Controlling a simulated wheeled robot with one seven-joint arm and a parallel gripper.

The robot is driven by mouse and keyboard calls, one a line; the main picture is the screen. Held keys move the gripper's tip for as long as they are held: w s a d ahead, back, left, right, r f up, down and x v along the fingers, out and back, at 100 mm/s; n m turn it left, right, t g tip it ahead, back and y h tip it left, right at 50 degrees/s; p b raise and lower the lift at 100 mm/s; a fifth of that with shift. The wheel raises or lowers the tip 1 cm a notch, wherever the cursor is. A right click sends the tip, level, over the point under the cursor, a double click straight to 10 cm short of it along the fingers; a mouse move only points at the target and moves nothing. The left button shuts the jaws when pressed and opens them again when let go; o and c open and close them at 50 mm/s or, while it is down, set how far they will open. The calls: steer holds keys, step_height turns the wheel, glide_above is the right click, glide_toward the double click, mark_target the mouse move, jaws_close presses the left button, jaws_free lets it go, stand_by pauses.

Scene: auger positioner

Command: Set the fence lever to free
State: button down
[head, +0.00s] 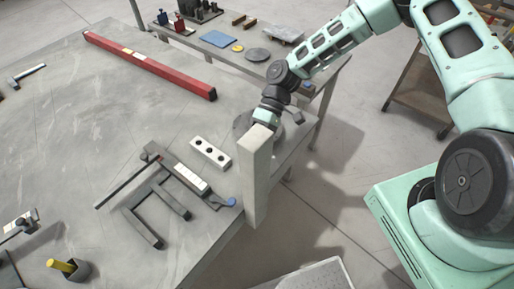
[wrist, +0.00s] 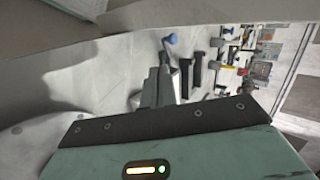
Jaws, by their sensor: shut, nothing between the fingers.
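The fence lever has a blue knob (head: 231,202) and juts from the right end of a dark metal fixture near the table's right edge. The fixture has a white label plate (head: 193,178), a long thin bar and two dark prongs. In the wrist view the blue knob (wrist: 172,39) stands on a short stem just beyond my gripper (wrist: 163,72). My gripper is shut and empty. Its fingers look short of the knob, but I cannot tell the exact gap. In the head view a pale upright post (head: 257,175) hides the gripper's end.
A white block with three holes (head: 210,153) lies behind the fixture. A red bar (head: 150,65) lies at the back. A dark cup with a yellow handle (head: 68,268) stands front left. A side table (head: 290,57) with small items stands behind.

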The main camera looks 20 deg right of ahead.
mark_target(223, 201)
steer(key=p+x, duration=0.1)
steer(key=x, duration=0.2)
steer(key=r+p+x, duration=0.1)
steer(key=p+x, duration=0.1)
steer(key=x, duration=0.2)
steer(key=s+p+x, duration=0.1)
steer(key=x, duration=0.3)
steer(key=shift+w+a+r, duration=0.1)
steer(key=shift+a+r, duration=0.15)
steer(key=shift+a, duration=0.1)
steer(key=shift+s+a+f+b, duration=0.1)
steer(key=shift+s+b, duration=0.35)
